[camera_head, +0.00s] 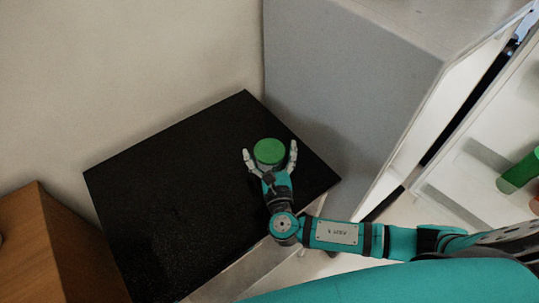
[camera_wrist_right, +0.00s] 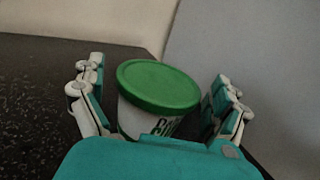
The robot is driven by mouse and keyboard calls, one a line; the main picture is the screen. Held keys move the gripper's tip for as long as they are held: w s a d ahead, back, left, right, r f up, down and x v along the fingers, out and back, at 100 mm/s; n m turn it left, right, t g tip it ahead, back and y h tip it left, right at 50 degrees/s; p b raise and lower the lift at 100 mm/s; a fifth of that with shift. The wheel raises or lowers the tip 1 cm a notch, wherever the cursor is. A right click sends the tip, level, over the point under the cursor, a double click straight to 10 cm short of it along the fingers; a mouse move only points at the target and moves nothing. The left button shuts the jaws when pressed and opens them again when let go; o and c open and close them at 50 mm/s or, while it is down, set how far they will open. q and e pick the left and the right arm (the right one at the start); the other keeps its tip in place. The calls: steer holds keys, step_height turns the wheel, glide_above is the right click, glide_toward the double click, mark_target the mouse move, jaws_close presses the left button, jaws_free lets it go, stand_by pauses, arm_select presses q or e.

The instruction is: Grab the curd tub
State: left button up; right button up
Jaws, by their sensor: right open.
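The curd tub (camera_head: 269,152) stands upright on the black tabletop, close to the grey cabinet side. My right gripper (camera_head: 270,157) is open, with one finger on each side of the tub. In the wrist view the fingers (camera_wrist_right: 160,100) show a gap to the tub on both sides. The lower part of the tub is hidden behind my gripper's palm. My left gripper is not in view.
The black table (camera_head: 170,200) is otherwise bare, with free room to the left. A grey cabinet (camera_head: 345,85) rises just behind and right of the tub. A wooden piece of furniture (camera_head: 45,245) stands at the lower left. White shelves with a green item (camera_head: 520,170) are at the right.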

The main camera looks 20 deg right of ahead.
steer(key=shift+s, duration=0.1)
steer(key=c, duration=1.5)
steer(key=shift+o, duration=0.2)
steer(key=shift+r, duration=0.15)
